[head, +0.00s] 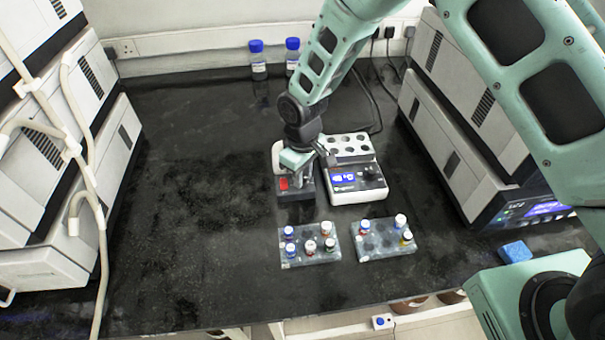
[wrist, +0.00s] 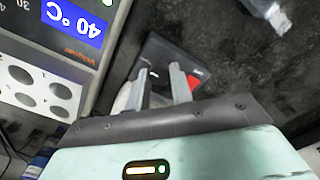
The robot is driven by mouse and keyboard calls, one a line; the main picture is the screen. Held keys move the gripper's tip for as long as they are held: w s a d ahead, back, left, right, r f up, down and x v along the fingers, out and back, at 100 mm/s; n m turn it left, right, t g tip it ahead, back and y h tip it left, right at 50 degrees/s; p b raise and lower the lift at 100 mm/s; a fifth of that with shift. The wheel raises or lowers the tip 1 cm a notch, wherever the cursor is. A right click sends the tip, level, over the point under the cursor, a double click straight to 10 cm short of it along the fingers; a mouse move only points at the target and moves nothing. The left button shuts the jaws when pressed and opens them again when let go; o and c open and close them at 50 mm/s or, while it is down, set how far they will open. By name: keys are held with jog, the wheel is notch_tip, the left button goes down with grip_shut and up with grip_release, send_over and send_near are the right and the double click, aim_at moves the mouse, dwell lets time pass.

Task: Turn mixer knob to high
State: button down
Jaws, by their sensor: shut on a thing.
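The mixer (head: 296,195) is a small dark box with a red switch (head: 283,184) on its front left. It also shows in the wrist view (wrist: 152,50), with the red switch (wrist: 194,81) beside my fingers. My gripper (head: 300,172) is at the mixer, coming down from above. In the wrist view, my two grey fingers (wrist: 160,82) stand a little apart against the mixer's face, closed around the knob. The knob itself is mostly hidden between and behind the fingers. A pale dial mark (wrist: 153,73) shows there. Its setting cannot be read.
A white heating block (head: 355,180) with a blue display stands close to the right of the mixer. Two vial racks (head: 310,255) (head: 372,247) stand in front. Two blue-capped bottles (head: 257,65) (head: 292,60) stand behind. The bench (head: 180,170) is clear on the left.

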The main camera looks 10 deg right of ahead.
jog(key=shift+r, duration=0.1)
jog(key=c, duration=1.2)
grip_release()
jog(key=shift+c, duration=0.2)
notch_tip(320, 180, up, 17)
jog(key=b, duration=0.1)
jog(key=shift+r+b, duration=0.2)
jog(key=shift+b, duration=0.15)
jog(key=s+d+r, duration=0.2)
jog(key=s+d, duration=0.1)
jog(key=s, duration=1)
jog(key=s+d+r+m, duration=0.1)
jog(key=s+d, duration=0.3)
jog(key=s, duration=1)
jog(key=shift+r+y, duration=0.3)
jog(key=shift+r, duration=0.25)
